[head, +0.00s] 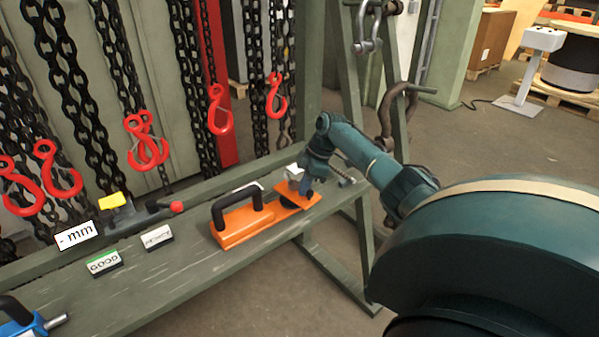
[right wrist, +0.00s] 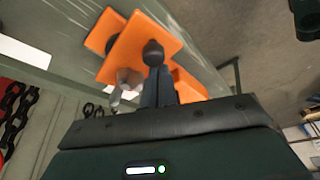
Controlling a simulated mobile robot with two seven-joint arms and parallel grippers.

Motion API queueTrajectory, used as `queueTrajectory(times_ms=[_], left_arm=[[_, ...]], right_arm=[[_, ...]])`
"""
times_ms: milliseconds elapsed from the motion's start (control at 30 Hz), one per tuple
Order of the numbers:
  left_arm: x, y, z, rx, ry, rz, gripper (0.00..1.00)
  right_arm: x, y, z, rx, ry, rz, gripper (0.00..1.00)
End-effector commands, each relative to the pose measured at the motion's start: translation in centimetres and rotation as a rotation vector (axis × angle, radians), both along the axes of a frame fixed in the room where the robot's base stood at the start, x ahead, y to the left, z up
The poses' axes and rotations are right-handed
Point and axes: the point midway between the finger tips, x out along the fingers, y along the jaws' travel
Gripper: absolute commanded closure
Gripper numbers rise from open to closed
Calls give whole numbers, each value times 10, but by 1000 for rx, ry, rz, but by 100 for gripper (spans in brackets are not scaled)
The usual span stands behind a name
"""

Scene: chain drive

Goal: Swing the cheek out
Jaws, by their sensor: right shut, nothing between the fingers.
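The orange device (head: 236,228) with a black arched handle sits on the green bench. At its right end are orange plates, one likely the cheek (head: 311,203), with a dark round part between or beside them. In the right wrist view the front orange plate (right wrist: 172,40) overlaps another orange plate (right wrist: 101,35) behind it, and their corners are offset. A black knob (right wrist: 153,51) stands on the front plate. My right gripper (head: 304,188) is shut and empty at the plates; its fingertips (right wrist: 158,72) appear close to the knob, contact unclear. My left gripper is out of view.
The bench (head: 190,265) also holds a GOOD block (head: 104,262), another labelled block (head: 157,238), a "- mm" sign (head: 77,236) and a blue tool (head: 25,325). Chains with red hooks (head: 220,112) hang behind. A shackle (head: 368,40) hangs from the frame above my right arm.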

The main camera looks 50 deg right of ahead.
Motion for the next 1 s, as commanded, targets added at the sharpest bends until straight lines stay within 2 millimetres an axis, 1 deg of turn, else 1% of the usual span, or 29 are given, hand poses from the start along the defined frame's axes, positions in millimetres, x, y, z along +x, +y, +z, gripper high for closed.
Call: queueTrajectory(times_ms=[600,667,767,867,900,933,1000], left_arm=[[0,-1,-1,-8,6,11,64],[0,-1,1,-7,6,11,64],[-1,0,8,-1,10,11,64],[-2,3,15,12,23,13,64],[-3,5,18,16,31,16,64],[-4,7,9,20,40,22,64],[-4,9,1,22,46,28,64]], right_arm=[[-1,-1,0,0,2,-2,100],[1,2,1,0,2,-2,100],[6,14,5,3,2,0,100],[14,33,8,3,2,0,100],[17,43,10,3,2,-1,100],[17,39,12,-1,-1,-6,100],[14,30,27,-5,-3,-7,100]])
